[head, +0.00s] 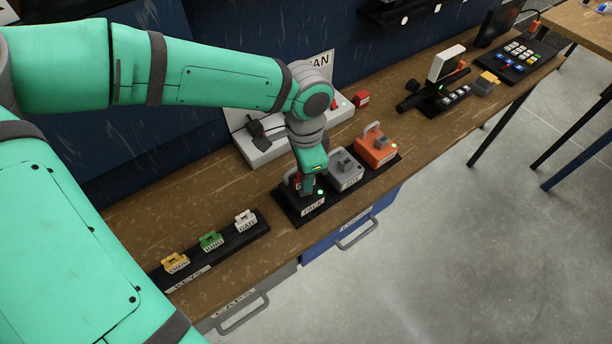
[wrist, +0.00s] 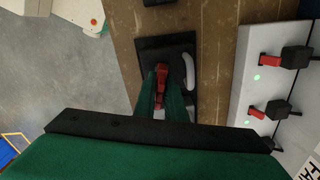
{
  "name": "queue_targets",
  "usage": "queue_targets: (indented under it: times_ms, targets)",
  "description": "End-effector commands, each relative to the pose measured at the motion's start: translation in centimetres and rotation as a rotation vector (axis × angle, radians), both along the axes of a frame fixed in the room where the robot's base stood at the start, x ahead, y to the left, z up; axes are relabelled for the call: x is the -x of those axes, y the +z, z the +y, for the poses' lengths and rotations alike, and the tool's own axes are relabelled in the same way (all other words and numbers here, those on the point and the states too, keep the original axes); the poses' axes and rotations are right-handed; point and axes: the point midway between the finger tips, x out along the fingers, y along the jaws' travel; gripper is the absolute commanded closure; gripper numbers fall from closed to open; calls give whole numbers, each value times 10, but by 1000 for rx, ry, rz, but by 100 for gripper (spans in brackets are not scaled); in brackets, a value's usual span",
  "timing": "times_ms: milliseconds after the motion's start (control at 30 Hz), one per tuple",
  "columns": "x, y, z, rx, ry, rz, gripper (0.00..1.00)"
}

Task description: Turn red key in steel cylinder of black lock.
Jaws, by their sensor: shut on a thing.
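The black lock (head: 311,207) stands at the left end of a black board on the bench, with a label on its front and a lit green lamp. My gripper (head: 305,188) points down over its top. In the wrist view my gripper (wrist: 164,98) is shut on the red key (wrist: 161,80), with a green finger on each side. A pale grey shackle (wrist: 188,72) curves beside the key. The steel cylinder is hidden under the key and fingers, so how deep the key sits and its exact turn cannot be told.
A grey lock (head: 345,170) and an orange lock (head: 377,148) stand close to the right on the board. A key rack (head: 218,245) with yellow, green and white keys lies at left. A white switch panel (head: 262,150) is behind.

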Motion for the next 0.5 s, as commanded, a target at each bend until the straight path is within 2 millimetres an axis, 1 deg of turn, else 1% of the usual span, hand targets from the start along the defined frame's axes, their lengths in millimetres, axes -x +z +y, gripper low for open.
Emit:
queue_targets:
  times_ms: [267,300,367,400,500]
  targets:
    - [1,0,1,-2,7,1,100]
    - [0,1,1,-2,7,1,85]
    - [0,1,2,-2,7,0,71]
    - [0,1,2,-3,7,-1,68]
    - [-1,1,2,-2,7,-2,68]
